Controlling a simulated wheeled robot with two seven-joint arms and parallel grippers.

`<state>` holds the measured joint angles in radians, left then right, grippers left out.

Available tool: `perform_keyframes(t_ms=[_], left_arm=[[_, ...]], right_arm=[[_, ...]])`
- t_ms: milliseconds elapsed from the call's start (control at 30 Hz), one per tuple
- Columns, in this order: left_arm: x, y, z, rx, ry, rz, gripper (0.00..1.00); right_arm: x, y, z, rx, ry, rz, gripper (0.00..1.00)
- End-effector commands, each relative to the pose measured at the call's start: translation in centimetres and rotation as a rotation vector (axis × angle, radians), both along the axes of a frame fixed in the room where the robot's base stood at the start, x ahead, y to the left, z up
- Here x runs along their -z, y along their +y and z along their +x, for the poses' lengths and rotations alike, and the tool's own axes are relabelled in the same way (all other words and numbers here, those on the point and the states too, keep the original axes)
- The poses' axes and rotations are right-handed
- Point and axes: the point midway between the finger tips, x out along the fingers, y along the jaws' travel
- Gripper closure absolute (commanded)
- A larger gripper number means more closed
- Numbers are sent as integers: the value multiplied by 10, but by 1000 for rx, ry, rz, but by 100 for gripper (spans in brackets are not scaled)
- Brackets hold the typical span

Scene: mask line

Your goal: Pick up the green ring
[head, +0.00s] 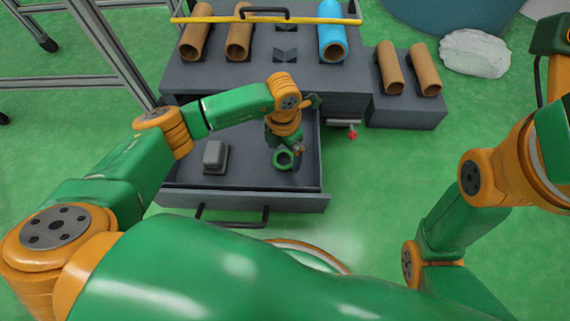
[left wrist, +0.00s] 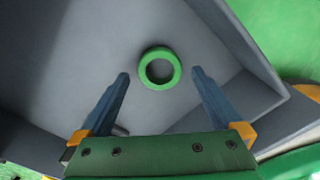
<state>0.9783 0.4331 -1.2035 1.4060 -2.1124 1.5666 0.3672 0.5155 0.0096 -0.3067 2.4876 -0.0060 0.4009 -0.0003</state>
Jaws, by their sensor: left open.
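The green ring (head: 284,168) lies flat on the floor of the open grey drawer (head: 240,178), toward its right side. In the left wrist view the ring (left wrist: 159,86) shows whole, between and slightly beyond the tips of my left gripper (left wrist: 160,74). The fingers are spread wide with nothing between them. In the head view my left gripper (head: 291,149) hangs over the drawer, just above the ring and partly covering it. Whether the fingers touch the ring is not clear. My right gripper is not in view.
A small grey block (head: 215,156) lies in the drawer, left of the ring. The drawer's walls surround both. Behind stands the grey cabinet (head: 180,78) with brown tubes (head: 238,38), a blue tube (head: 332,42) and a yellow bar (head: 215,19). A red-tipped part (head: 352,134) sits right of the drawer.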

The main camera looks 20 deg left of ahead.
Motion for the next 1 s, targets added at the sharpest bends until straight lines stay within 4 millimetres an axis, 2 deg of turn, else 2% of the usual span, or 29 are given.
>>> perform_keyframes(t_ms=[33,67,333,633,867,1000], left_arm=[[18,0,0,-1,1,0,0],[20,0,0,-1,2,-1,0],[20,0,0,-1,1,-2,0],[20,0,0,-1,1,-3,81],[18,0,0,-1,1,-3,82],[2,0,0,0,0,-4,82]], right_arm=[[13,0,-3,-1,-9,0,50],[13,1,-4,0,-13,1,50],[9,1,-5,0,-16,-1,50],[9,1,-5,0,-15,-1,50],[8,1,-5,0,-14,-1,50],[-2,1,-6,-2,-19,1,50]])
